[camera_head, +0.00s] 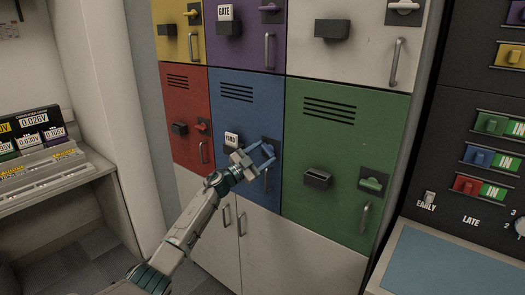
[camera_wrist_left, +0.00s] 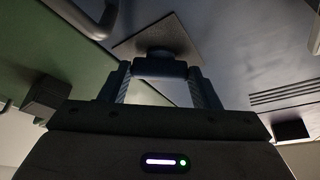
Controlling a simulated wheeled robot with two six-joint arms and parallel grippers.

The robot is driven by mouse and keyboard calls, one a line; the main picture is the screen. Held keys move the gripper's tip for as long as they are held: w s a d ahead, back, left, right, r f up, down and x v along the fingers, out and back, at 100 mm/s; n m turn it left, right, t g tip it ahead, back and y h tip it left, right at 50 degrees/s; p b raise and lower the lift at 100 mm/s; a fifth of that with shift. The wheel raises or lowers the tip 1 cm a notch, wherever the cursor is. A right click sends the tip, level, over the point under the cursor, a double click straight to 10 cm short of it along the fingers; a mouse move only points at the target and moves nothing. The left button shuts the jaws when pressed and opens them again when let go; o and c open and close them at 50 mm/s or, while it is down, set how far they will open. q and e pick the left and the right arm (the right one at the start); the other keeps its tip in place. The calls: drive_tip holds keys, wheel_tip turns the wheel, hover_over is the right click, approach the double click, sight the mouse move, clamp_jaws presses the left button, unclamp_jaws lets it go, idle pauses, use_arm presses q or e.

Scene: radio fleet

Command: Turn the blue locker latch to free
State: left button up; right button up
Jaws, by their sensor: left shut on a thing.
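The blue locker (camera_head: 232,98) is in the middle column of the locker wall in the head view, with its door closed. Its latch is mostly hidden behind my left gripper (camera_head: 262,159). In the left wrist view the latch (camera_wrist_left: 160,68) is a dark bar on a square plate (camera_wrist_left: 150,38). My left gripper (camera_wrist_left: 164,88) is shut on this bar, one finger at each end. I cannot tell clearly how far the latch is turned. My right gripper is not in view.
A red locker (camera_head: 183,102) is to the left and a green locker (camera_head: 335,150) to the right. A door handle (camera_head: 266,180) sits just below the latch, and a dark box with a label (camera_head: 232,139) is left of it. A switch panel (camera_head: 485,130) stands far right.

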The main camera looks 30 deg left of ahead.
use_arm(q)
drive_tip(key=shift+a+r+m+g+h+p, duration=0.15)
drive_tip(key=shift+m+g+p, duration=0.6)
drive_tip(key=shift+m, duration=1.15)
drive_tip(key=shift+d+r+m+g+h+p, duration=0.2)
drive_tip(key=shift+m+g+p, duration=0.5)
drive_tip(key=shift+m, duration=1.2)
drive_tip(key=shift+a+f+m+g+h+p, duration=0.2)
drive_tip(key=shift+m+g+p, duration=0.5)
drive_tip(key=shift+m, duration=1.2)
drive_tip(key=shift+r, duration=0.15)
drive_tip(key=o, duration=1)
drive_tip(key=shift+b+v, duration=2.2)
drive_tip(key=shift+v, duration=3.2)
